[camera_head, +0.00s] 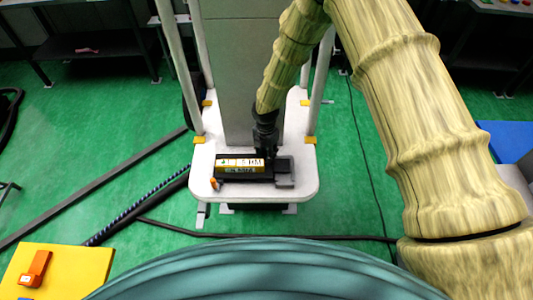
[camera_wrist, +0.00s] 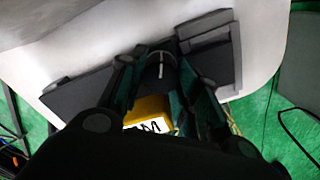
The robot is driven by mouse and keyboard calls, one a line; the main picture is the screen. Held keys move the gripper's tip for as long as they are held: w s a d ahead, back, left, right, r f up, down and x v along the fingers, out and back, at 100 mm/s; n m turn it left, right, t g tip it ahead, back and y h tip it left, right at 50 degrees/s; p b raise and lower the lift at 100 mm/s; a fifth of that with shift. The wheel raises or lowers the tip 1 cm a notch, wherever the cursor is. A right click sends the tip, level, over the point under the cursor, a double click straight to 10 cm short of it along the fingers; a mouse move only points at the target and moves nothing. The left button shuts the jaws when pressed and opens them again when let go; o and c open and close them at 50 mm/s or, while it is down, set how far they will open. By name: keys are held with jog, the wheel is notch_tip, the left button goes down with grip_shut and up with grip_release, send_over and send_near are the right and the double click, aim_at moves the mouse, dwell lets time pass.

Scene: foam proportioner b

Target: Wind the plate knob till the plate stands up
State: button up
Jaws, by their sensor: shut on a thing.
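A dark device (camera_head: 230,179) lies on a white platform. A yellow plate (camera_head: 240,162) with lettering is on its left part; whether it lies flat or is tilted is hard to tell. In the wrist view the plate (camera_wrist: 150,108) is partly hidden by my fingers. The knob (camera_wrist: 160,72) is a dark round piece with a white line mark, seen between my fingers. My gripper (camera_wrist: 161,65) is shut on the knob from above. In the head view my gripper (camera_head: 266,150) stands just right of the plate and hides the knob.
A grey block (camera_head: 284,172) is at the device's right end. White posts (camera_head: 184,70) and a grey column (camera_head: 235,75) rise from the platform (camera_head: 300,150). A yellow box (camera_head: 75,270) is at lower left. Cables and green floor surround the platform.

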aim_at(266, 153)
jog(key=shift+s+f+m, duration=0.1)
jog(key=shift+f+m, duration=0.05)
jog(key=shift+m, duration=0.25)
jog(key=o, duration=0.7)
jog(key=shift+o, duration=0.2)
notch_tip(266, 153, up, 12)
dwell(0.3)
jog(key=shift+a, duration=0.1)
